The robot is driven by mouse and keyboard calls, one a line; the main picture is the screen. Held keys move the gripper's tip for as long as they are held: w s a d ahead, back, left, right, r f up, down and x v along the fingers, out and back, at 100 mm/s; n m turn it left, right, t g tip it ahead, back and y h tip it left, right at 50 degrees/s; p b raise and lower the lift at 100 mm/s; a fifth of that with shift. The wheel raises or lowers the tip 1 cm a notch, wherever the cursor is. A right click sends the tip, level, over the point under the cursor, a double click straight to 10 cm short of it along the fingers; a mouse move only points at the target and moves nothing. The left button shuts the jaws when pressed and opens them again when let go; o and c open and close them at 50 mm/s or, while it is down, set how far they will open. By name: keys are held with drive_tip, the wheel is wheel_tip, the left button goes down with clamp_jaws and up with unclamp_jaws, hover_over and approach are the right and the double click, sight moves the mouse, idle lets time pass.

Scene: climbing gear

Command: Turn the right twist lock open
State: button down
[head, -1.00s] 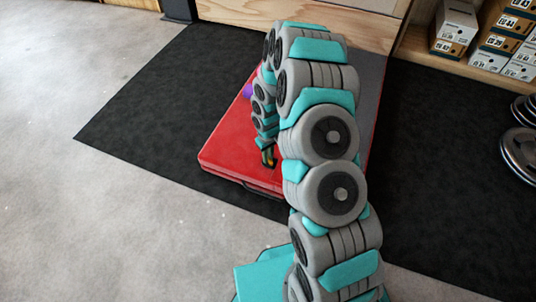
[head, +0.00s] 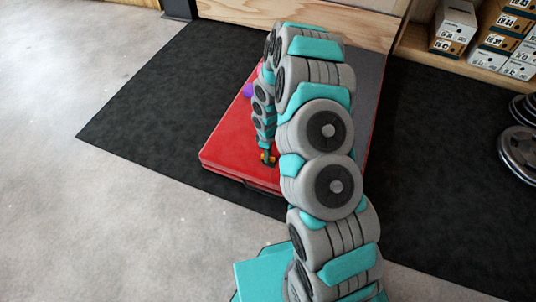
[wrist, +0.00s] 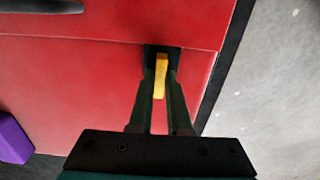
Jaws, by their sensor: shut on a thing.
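The right twist lock (wrist: 161,67) is a small yellow lever on a black base, set at a seam of the red case-like pad (wrist: 95,75) in the wrist view. The lever lies nearly in line with my fingers. My gripper (wrist: 161,88) is shut on it, one dark finger along each side. In the head view my gripper (head: 268,157) is at the near part of the red pad's top (head: 228,150), with a spot of yellow-orange at its tips. My arm hides the pad's right part and any other lock.
A purple block (wrist: 13,138) shows at the left of the wrist view and beyond my forearm in the head view (head: 247,90). The pad lies on a black mat (head: 135,120). Shoe boxes (head: 455,25) and weight plates (head: 518,150) stand at right. Grey floor is clear at left.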

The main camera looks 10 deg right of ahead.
idle(0.3)
drive_tip(key=c, duration=0.9)
unclamp_jaws()
drive_tip(key=shift+o, duration=0.2)
drive_tip(key=shift+r, duration=0.1)
wheel_tip(320, 180, up, 7)
drive_tip(key=shift+w+f, duration=0.1)
drive_tip(key=shift+f, duration=0.1)
drive_tip(key=shift+r, duration=0.5)
